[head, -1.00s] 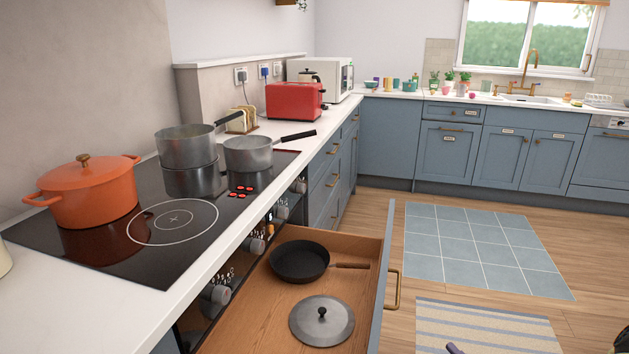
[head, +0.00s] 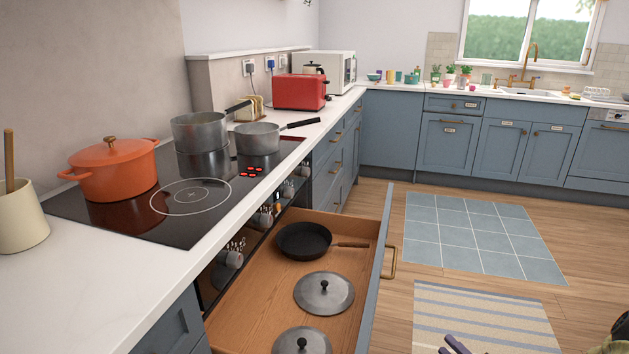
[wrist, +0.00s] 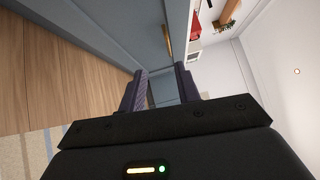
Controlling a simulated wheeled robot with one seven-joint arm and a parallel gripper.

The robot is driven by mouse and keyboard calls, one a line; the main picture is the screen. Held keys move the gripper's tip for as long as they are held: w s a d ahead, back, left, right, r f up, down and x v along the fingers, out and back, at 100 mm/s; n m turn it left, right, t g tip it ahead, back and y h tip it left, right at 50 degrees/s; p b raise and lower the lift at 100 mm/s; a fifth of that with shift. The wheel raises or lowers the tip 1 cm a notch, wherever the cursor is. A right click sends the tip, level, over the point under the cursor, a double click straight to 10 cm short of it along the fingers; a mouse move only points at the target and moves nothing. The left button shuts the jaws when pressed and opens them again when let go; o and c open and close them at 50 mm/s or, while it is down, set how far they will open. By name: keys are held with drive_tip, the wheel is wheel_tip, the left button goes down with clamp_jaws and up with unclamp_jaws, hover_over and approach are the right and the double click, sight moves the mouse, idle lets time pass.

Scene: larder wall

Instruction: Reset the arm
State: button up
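My gripper (wrist: 160,86) shows in the wrist view with its two dark purple fingers apart and nothing between them. Past the fingertips is a blue-grey cabinet front. In the head view only a finger tip (head: 456,345) and part of my arm show at the bottom right edge, right of the open drawer (head: 373,290). The rest of the arm is out of view.
The pulled-out drawer holds a black frying pan (head: 303,240) and two grey lids (head: 324,292). An orange pot (head: 114,172) and grey saucepans (head: 258,138) stand on the hob. A crock (head: 20,220) is at left. Floor beyond the rug (head: 480,310) is clear.

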drive_tip(key=w+a+n+g+h, duration=0.3)
drive_tip(key=w+n+g+h, duration=0.1)
drive_tip(key=n+g+h, duration=0.15)
drive_tip(key=s+a+r+n+g+h, duration=0.2)
drive_tip(key=s+a+r+n+g, duration=0.2)
drive_tip(key=s+a, duration=0.35)
drive_tip(key=s+a+r+n+g+h, duration=0.1)
drive_tip(key=s+a+r+n+g, duration=0.4)
drive_tip(key=s, duration=0.4)
wheel_tip(320, 180, up, 33)
drive_tip(key=m+p, duration=0.1)
drive_tip(key=p, duration=3.2)
drive_tip(key=shift+a+r, duration=0.2)
drive_tip(key=shift+a, duration=0.2)
drive_tip(key=shift+t, duration=0.25)
drive_tip(key=shift+w, duration=0.1)
